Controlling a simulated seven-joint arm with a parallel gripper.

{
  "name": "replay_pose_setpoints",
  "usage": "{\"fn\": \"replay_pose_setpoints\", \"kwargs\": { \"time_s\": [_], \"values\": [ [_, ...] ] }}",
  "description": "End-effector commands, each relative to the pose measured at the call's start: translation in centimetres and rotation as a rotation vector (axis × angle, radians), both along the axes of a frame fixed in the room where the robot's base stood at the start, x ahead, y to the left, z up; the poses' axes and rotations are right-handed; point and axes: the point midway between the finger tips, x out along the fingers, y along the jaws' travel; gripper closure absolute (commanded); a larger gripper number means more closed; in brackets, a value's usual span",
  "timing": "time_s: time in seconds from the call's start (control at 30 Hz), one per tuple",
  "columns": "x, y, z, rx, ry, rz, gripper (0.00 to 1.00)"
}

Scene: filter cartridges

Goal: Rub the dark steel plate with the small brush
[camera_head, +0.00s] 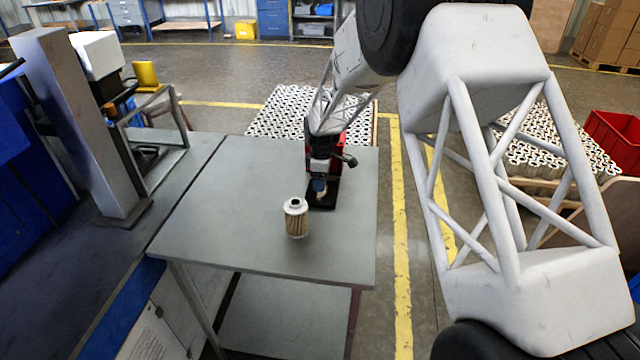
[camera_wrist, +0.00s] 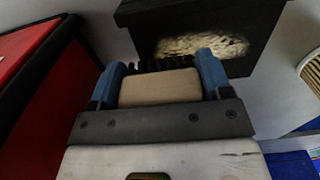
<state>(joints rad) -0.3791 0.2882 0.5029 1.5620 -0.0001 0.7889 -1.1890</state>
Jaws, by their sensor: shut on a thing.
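My gripper (camera_head: 319,186) is over the table, pointing down at the dark steel plate (camera_head: 332,192). In the wrist view its two blue fingers (camera_wrist: 161,68) are shut on the small brush (camera_wrist: 160,88), a tan block with dark bristles at its far side. The dark plate (camera_wrist: 150,42) lies just beyond the bristles there, with a rough cream-coloured patch on it. A tan spot shows under the fingers in the head view; I cannot tell whether it is brush or patch. Whether the bristles touch the plate is unclear.
A pleated filter cartridge (camera_head: 296,219) stands upright on the grey table (camera_head: 230,215), left of and nearer than the plate. A red, black-edged thing (camera_wrist: 35,75) is close at the left in the wrist view. The table's left and front are clear.

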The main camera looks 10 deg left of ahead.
Motion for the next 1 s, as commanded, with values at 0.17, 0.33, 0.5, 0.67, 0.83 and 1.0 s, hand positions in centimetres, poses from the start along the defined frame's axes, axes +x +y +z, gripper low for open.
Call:
{"fn": "replay_pose_setpoints", "kwargs": {
  "time_s": [0.17, 0.33, 0.5, 0.67, 0.83, 1.0],
  "values": [
    [0.8, -0.9, -0.1, 0.0, 0.001, -0.001, 0.58],
    [-0.3, -1.3, -0.1, 0.0, 0.0, 0.002, 0.58],
    [-1.9, -1.3, -0.1, 0.0, 0.0, 0.001, 0.58],
    [-3.4, -1.3, 0.0, 0.0, 0.001, 0.001, 0.58],
    [-4.9, -1.3, 0.0, 0.0, 0.001, 0.001, 0.58],
    [-6.4, -1.3, 0.0, 0.0, 0.0, 0.002, 0.58]
  ]
}}
